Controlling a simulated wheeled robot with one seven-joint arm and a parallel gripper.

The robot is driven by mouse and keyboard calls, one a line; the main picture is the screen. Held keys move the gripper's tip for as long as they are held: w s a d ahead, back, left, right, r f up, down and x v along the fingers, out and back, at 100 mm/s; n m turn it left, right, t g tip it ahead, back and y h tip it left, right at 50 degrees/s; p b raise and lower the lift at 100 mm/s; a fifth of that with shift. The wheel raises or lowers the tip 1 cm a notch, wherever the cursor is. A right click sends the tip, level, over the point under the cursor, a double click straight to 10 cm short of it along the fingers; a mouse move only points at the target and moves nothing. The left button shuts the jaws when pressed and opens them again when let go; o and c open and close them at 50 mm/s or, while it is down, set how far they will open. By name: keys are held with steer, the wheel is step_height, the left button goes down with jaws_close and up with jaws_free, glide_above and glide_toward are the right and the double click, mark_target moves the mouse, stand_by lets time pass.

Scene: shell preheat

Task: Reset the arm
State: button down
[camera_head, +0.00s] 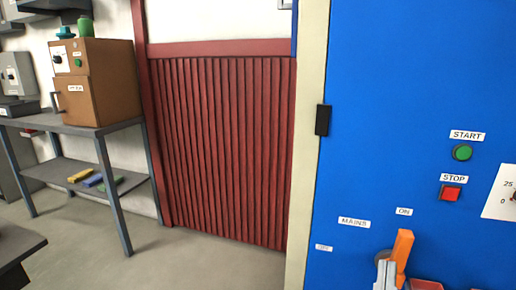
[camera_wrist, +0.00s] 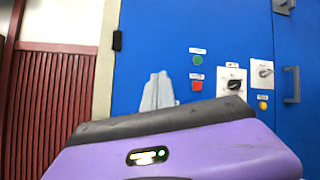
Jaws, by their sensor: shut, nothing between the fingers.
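My gripper (camera_wrist: 158,90) shows in the wrist view as two light grey fingers shut together, with nothing between them. They point up in front of the blue cabinet (camera_wrist: 140,25). Its light grey tips also seem to show at the bottom of the head view (camera_head: 385,274), just left of an orange lever (camera_head: 402,250). The lever points up toward the ON label (camera_head: 404,211). I cannot tell whether the fingers touch it. In the wrist view the lever is not visible, and my purple wrist covers the bottom.
The cabinet carries a green START button (camera_head: 462,153) and a red STOP button (camera_head: 451,193). The wrist view also shows a rotary switch (camera_wrist: 265,72) and a door handle (camera_wrist: 291,85). A red slatted panel (camera_head: 225,150) and a shelf table (camera_head: 75,127) stand left. Floor between is clear.

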steer(key=s+d+f+m+g+y, duration=0.1)
steer(key=s+f+m+g+y, duration=0.15)
steer(key=s+f+m, duration=0.65)
steer(key=s+f+m+g+y, duration=0.2)
steer(key=s+f+m+y, duration=0.25)
steer(key=s+m, duration=0.75)
steer(key=s+d+f+m+g+y, duration=0.1)
steer(key=s+f+m+g+y, duration=0.2)
steer(key=s+f+m, duration=0.8)
steer(key=w+r+m+p, duration=0.1)
steer(key=w+r+p, duration=0.1)
steer(key=r+p, duration=0.9)
steer(key=w+r+m+p, duration=0.1)
steer(key=w+r+p, duration=0.1)
steer(key=r+p, duration=0.9)
step_height(320, 180, up, 4)
steer(key=shift+a+r+m+p, duration=0.15)
steer(key=shift+a+m+p, duration=0.1)
steer(key=shift+m+p, duration=0.05)
